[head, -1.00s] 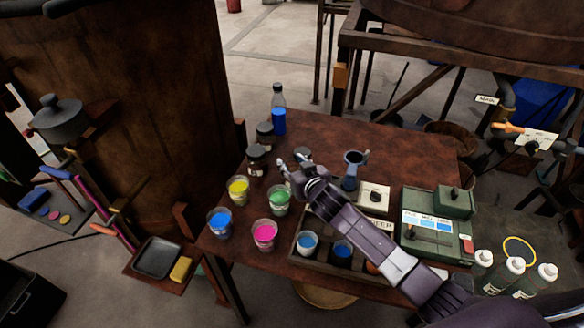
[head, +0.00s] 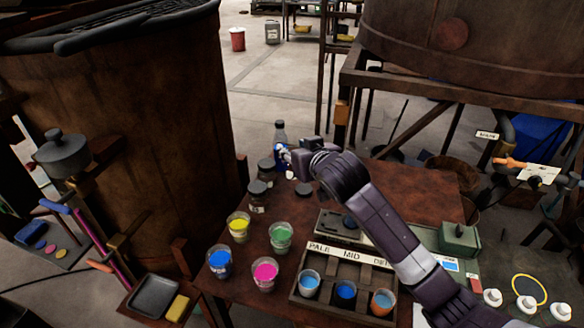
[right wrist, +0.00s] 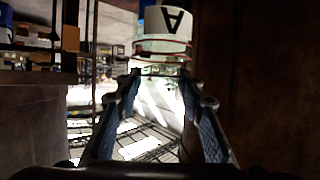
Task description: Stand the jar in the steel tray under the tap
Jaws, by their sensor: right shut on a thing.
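An orange-handled tap (head: 510,162) is at the right, by the far vat. I cannot make out a steel tray under it. My left gripper is not in view.
Dark-lidded jars (head: 257,195) and cups of yellow, green, blue and pink (head: 265,271) stand on the table (head: 408,190). A labelled rack (head: 300,290) holds more cups. A large vat (head: 150,130) rises at the left. The table's back right has bare room.

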